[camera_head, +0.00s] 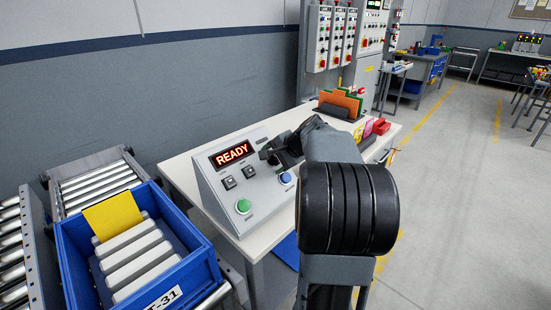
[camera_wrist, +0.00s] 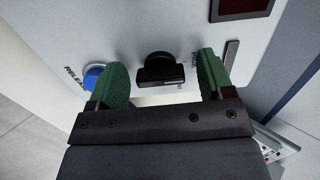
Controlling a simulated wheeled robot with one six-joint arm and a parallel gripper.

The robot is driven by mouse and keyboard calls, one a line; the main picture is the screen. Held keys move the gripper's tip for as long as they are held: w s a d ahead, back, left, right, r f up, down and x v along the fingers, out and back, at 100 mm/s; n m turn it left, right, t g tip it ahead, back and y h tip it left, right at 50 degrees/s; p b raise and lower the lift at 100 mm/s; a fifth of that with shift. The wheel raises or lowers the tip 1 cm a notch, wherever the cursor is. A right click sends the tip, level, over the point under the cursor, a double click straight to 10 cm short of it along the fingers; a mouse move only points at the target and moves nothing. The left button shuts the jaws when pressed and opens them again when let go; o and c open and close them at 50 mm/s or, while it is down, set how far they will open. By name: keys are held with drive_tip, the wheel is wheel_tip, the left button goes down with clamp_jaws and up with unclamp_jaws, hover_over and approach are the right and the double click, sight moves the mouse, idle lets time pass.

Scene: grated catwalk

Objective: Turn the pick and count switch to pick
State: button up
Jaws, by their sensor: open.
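The pick and count switch is a black rotary knob (camera_wrist: 158,68) on the light grey panel in the wrist view. Its label is partly hidden, so I cannot read its setting. My gripper (camera_wrist: 162,78) is open, with one green-padded finger on each side of the knob and a visible gap to both. I cannot tell how far the fingertips are from the panel. In the head view my gripper (camera_head: 279,153) is at the upper right of the sloped console (camera_head: 262,199) and hides the knob.
The console has a lit READY display (camera_head: 232,153), a green button (camera_head: 243,205), two black buttons and a blue button (camera_head: 286,178) close to my gripper. A blue crate (camera_head: 207,268) with white items and a yellow sheet stands at left. Folders (camera_head: 341,103) stand behind my arm.

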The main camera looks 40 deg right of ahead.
drive_tip(key=shift+r, duration=0.1)
drive_tip(key=v, duration=1.3)
drive_tip(key=shift+s+d+r+p, duration=0.2)
drive_tip(key=shift+s+p, duration=0.1)
drive_tip(key=shift+p, duration=0.15)
drive_tip(key=shift+a, duration=0.1)
drive_tip(key=s+a+f+n+g+h+p, duration=0.2)
drive_tip(key=s+a+f+n+g, duration=0.25)
drive_tip(key=f, duration=0.35)
drive_tip(key=s+a+n+p, duration=0.2)
drive_tip(key=a+n, duration=0.3)
drive_tip(key=a, duration=0.5)
drive_tip(key=s+a+n+p, duration=0.2)
drive_tip(key=a+n+p, duration=0.3)
drive_tip(key=a, duration=0.5)
drive_tip(key=shift+s+a+r+n, duration=0.15)
drive_tip(key=shift+a+r+n, duration=0.2)
drive_tip(key=shift+r+n, duration=0.15)
